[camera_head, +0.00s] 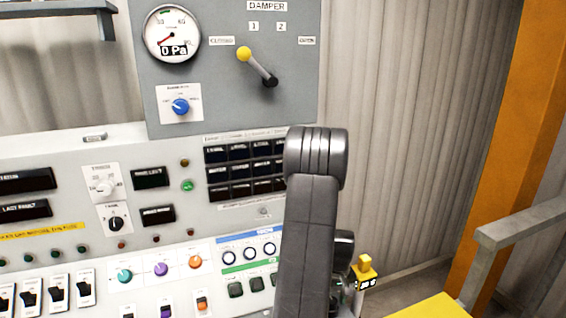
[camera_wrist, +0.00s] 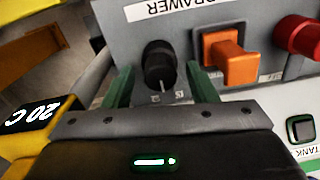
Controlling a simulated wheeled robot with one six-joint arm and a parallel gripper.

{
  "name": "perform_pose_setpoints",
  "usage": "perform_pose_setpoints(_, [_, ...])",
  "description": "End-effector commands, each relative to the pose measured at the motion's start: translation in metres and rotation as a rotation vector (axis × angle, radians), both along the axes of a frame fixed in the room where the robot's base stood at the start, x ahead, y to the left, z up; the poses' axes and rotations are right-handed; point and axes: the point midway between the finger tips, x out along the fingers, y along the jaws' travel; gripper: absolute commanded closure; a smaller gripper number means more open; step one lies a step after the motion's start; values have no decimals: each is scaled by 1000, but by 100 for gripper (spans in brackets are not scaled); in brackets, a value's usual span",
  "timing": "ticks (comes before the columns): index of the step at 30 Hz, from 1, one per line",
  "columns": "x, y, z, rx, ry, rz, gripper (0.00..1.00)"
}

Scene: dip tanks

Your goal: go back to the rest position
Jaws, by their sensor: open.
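My gripper shows in the wrist view (camera_wrist: 160,88) with its two green fingers apart. A black knob (camera_wrist: 158,65) on a grey panel face sits between or just beyond the fingertips; I cannot tell whether they touch it. In the head view my dark grey arm rises in front of the control panel and hides part of it. My gripper's fingers are not visible there.
An orange switch (camera_wrist: 228,58) and a red knob (camera_wrist: 300,38) sit close right of the fingers. A yellow part marked 20 C (camera_wrist: 30,115) is close left. The control panel (camera_head: 60,145) fills the left; a grey rail (camera_head: 520,222) and orange post (camera_head: 515,130) stand right.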

Motion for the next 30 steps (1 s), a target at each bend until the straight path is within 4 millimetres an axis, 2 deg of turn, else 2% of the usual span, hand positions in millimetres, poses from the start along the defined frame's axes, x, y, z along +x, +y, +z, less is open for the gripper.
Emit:
perform_pose_setpoints(9, [0,1,3,0,3,245,48])
perform_pose_setpoints(15, [0,1,2,0,1,344,48])
perform_pose_setpoints(30, [0,1,0,0,0,377,48])
